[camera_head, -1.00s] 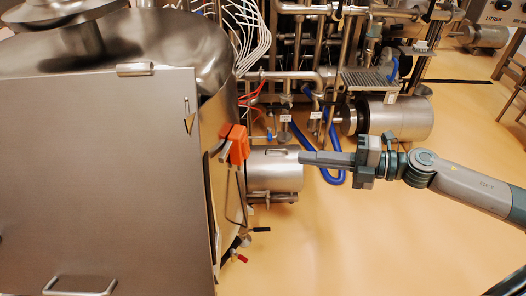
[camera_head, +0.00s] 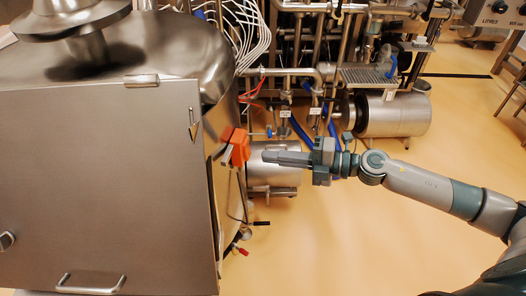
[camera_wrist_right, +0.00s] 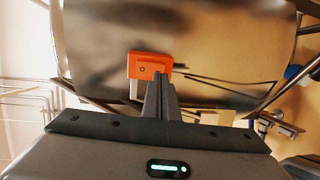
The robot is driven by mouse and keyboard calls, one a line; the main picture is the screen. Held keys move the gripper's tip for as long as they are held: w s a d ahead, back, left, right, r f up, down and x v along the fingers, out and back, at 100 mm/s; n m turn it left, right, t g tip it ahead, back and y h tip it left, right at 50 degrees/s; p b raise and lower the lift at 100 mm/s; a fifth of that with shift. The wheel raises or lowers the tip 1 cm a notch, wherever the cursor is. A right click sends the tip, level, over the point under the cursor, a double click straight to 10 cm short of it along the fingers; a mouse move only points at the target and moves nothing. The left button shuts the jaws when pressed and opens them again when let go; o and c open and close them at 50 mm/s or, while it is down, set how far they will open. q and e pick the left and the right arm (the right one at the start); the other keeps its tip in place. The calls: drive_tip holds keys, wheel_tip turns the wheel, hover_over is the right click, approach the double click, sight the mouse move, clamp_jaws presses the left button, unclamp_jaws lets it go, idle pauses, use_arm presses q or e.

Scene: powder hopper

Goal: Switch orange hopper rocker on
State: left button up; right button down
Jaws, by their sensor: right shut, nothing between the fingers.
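The orange rocker switch box (camera_head: 236,146) is mounted on the right side of the steel hopper (camera_head: 110,180). My right gripper (camera_head: 265,156) comes in from the right, shut and empty, with its fingertips pointing left at the orange box and a small gap between them in the head view. In the right wrist view the orange box (camera_wrist_right: 149,66) lies straight ahead of the shut fingertips (camera_wrist_right: 158,76), which overlap its lower edge. Whether they touch it cannot be told there. The rocker's position is too small to read. My left gripper is not in view.
A steel motor cylinder (camera_head: 275,165) sits just behind my right fingers. Pipes, white cables and blue hoses fill the back. Small valve handles with red (camera_head: 243,252) and black ends stick out low on the hopper's side. The floor (camera_head: 310,235) at the front right is clear.

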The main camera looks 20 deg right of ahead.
sight(249, 155)
drive_tip(key=shift+p+x, duration=0.55)
drive_tip(key=shift+x, duration=0.5)
drive_tip(key=shift+w+a, duration=0.3)
drive_tip(key=shift+a, duration=0.15)
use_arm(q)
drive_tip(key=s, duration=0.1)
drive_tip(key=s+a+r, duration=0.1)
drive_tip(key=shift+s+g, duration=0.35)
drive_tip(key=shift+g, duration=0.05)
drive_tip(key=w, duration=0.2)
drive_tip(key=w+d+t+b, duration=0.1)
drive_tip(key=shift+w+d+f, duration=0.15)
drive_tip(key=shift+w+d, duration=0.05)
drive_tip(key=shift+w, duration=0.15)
use_arm(e)
drive_tip(key=shift+w+a+f, duration=0.1)
